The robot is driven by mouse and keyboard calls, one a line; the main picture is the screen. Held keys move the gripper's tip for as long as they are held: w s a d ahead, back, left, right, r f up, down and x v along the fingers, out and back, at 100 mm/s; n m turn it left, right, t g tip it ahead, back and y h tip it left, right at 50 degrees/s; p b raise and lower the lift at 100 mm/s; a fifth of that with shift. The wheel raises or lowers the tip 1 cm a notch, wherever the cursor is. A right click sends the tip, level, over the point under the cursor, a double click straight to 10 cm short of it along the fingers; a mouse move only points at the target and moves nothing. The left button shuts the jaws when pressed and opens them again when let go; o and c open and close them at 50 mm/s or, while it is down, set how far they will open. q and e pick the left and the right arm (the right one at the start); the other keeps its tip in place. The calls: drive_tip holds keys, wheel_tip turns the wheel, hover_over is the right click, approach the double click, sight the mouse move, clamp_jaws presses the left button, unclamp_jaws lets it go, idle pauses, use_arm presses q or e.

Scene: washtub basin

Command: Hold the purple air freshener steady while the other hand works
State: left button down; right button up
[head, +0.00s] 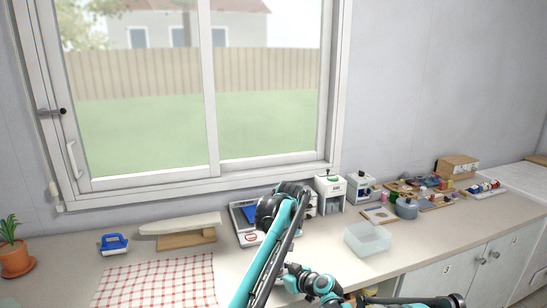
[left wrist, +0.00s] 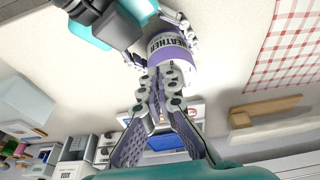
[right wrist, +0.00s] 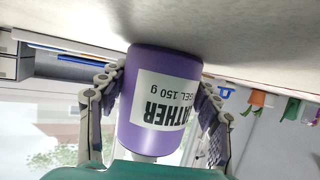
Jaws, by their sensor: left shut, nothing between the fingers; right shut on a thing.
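The purple air freshener (right wrist: 160,100) is a purple cylinder with a white label, filling the middle of the right wrist view. My right gripper (right wrist: 162,82) is shut on it, with one finger on each side. The freshener also shows in the left wrist view (left wrist: 178,60), just past my left fingertips. My left gripper (left wrist: 163,80) is shut and empty, its tips close to the freshener's side; I cannot tell whether they touch it. The freshener is close to the counter surface; whether it rests there is unclear. In the head view my arms hide the freshener.
Boards with small items and a wooden box (head: 457,167) stand at the right. A potted plant (head: 15,262) stands at the far left.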

use_arm(q)
drive_tip(key=w+v, duration=0.1)
drive_tip(key=v, duration=0.5)
drive_tip(key=shift+a, duration=0.15)
drive_tip(key=shift+r, duration=0.15)
drive_tip(key=shift+s+a+f, duration=0.1)
drive_tip(key=shift+a+f, duration=0.35)
drive_tip(key=shift+f, duration=0.55)
drive_tip(key=shift+a+f, duration=0.45)
drive_tip(key=shift+f, duration=0.6)
drive_tip(key=shift+s+a+f, duration=0.1)
drive_tip(key=shift+a+f, duration=0.35)
drive_tip(key=shift+f, duration=0.55)
drive_tip(key=shift+w, duration=0.25)
drive_tip(key=shift+d, duration=0.3)
drive_tip(key=shift+w+d, duration=0.1)
drive_tip(key=shift+d, duration=0.3)
drive_tip(key=shift+w+d, duration=0.15)
drive_tip(key=shift+d, duration=0.15)
